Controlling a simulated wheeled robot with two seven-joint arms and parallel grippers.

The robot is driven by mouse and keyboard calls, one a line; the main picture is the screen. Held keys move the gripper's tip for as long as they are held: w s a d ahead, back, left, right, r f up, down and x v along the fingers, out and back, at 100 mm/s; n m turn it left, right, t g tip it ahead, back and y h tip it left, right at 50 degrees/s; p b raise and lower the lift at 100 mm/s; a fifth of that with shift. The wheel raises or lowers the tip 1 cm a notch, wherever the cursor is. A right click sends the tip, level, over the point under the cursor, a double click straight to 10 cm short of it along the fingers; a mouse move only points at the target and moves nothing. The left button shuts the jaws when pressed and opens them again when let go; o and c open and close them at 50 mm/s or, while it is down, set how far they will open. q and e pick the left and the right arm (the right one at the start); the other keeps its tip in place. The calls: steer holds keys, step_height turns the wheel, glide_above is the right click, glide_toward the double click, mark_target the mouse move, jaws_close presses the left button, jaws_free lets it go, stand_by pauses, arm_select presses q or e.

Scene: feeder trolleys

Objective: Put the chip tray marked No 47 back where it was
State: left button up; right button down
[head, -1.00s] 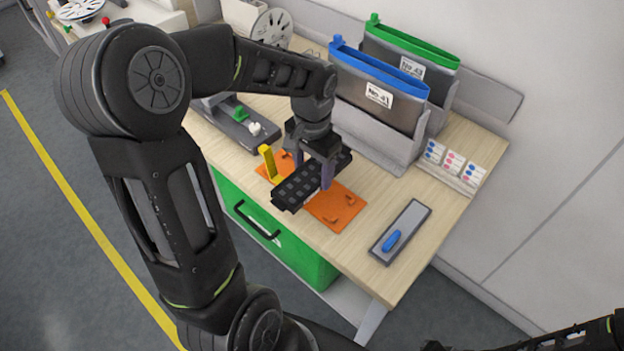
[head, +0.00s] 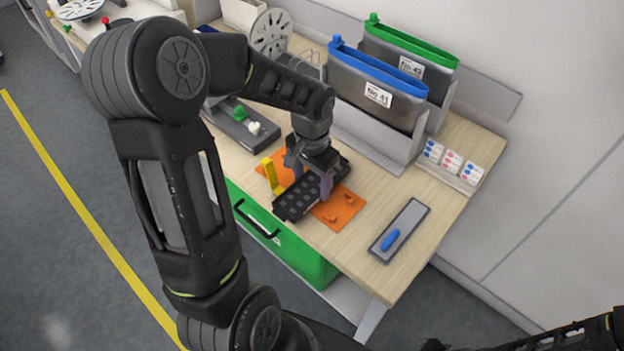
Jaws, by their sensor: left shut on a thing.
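The chip tray (head: 297,203) is a long black tray with a row of square pockets, held over an orange mat (head: 342,211) on the wooden bench. No number can be read on it. My left gripper (head: 313,184) is shut on the tray, with its fingers across the tray's sides. A yellow upright piece (head: 271,174) stands at the left of the mat, close to the tray. I cannot tell whether the tray touches the mat. Part of my right arm shows at the lower right, but its gripper is not in view.
Blue-topped (head: 378,92) and green-topped (head: 412,62) holders marked No 41 and No 43 stand at the back. A grey plate with a blue handle (head: 390,240) lies at the right. A grey device with green and white knobs (head: 240,122) is left. A green drawer (head: 280,245) is below.

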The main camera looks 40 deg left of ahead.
mark_target(312, 186)
arm_select(q)
steer(key=shift+f, duration=0.25)
steer(key=o, duration=1.6)
steer(key=shift+r, duration=0.1)
steer(key=shift+c, duration=0.2)
steer(key=shift+r, duration=0.15)
step_height(312, 186, up, 12)
steer(key=shift+b, duration=0.35)
